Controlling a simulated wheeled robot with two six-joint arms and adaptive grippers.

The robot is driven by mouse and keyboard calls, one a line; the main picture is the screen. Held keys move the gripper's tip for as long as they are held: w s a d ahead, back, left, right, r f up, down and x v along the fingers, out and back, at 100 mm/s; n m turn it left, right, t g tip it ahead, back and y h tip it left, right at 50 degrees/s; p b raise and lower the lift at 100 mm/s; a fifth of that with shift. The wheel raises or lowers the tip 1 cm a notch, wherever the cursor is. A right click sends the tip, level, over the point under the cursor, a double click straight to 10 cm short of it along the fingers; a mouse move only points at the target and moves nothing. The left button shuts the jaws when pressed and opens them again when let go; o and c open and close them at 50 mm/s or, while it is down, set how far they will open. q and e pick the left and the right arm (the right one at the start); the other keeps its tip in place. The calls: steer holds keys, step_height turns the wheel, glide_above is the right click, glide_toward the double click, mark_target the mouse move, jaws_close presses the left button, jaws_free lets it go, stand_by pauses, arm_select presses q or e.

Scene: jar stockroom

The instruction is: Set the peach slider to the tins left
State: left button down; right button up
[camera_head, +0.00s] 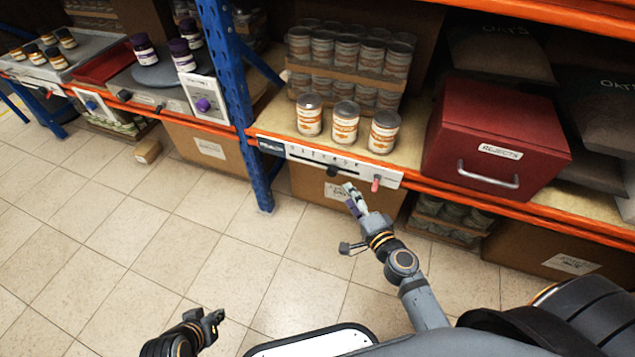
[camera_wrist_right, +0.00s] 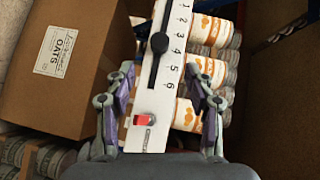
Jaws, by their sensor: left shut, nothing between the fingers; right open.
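The peach slider is a white strip (camera_head: 300,153) on the orange shelf edge, with a dark slot, a round black knob (camera_head: 333,171) and a red piece (camera_head: 376,183) near its right end. In the right wrist view the black knob (camera_wrist_right: 158,43) stands between marks 3 and 4, seemingly nearer 4. Three peach tins stand above the strip: left (camera_head: 309,115), middle (camera_head: 344,122) and right (camera_head: 383,132). My right gripper (camera_head: 352,196) is open just below the strip; its fingers (camera_wrist_right: 160,78) appear on either side of the strip, empty. My left gripper (camera_head: 215,318) is shut and empty, low and away.
Stacked tins (camera_head: 350,60) stand behind the three tins. A red rejects box (camera_head: 497,140) sits to the right. A blue post (camera_head: 245,100) rises left of the strip. Cardboard boxes (camera_head: 340,190) stand below.

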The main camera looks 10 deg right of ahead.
mark_target(334, 175)
steer(key=p+x, duration=0.1)
steer(key=x, duration=0.9)
steer(key=shift+w, duration=0.2)
steer(key=shift+c, duration=0.4)
jaws_close()
